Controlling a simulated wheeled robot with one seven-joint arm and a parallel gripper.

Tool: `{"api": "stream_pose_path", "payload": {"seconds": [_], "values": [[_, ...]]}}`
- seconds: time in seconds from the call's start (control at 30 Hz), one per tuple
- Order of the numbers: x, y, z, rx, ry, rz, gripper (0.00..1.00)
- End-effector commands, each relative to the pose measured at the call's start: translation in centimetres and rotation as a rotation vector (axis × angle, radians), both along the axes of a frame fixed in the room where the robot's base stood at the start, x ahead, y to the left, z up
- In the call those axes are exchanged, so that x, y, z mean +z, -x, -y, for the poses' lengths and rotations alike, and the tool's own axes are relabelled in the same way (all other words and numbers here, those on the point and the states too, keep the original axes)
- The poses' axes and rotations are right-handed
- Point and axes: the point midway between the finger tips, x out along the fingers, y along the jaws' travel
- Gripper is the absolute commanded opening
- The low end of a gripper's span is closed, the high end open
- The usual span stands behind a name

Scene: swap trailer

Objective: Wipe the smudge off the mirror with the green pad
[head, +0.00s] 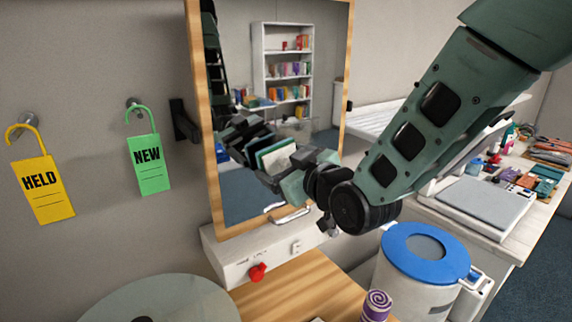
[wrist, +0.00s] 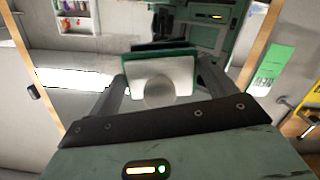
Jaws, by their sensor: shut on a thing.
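The mirror (head: 290,30) stands upright in a light wooden frame on the wall; in the wrist view its frame (wrist: 255,45) runs along both sides. My gripper (wrist: 162,75) is shut on the green pad (wrist: 175,68), which has a green rim and a pale face. In the head view the pad (head: 276,155) is in front of the mirror's lower middle, overlapping reflections of my gripper. I cannot tell whether it touches the glass. A round grey patch shows over the pad in the wrist view; I cannot tell whether it is the smudge. No smudge is clear in the head view.
A white box (head: 228,258) with a red knob (head: 257,272) sits below the mirror. A blue-lidded bin (head: 425,290) and purple roll (head: 377,305) stand at lower right. A yellow tag (head: 42,188) and green tag (head: 149,165) hang left. A cluttered desk (head: 500,235) is at right.

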Motion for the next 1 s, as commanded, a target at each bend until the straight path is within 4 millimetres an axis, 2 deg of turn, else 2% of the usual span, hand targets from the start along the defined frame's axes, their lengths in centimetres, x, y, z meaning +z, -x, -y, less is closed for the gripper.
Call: {"api": "stream_pose_path", "payload": {"seconds": [0.83,1.0], "values": [[0.0,-1.4,-0.9,0.0,-0.001,0.001,0.66],[0.0,-1.6,-0.6,-0.002,-0.001,0.001,0.66]]}}
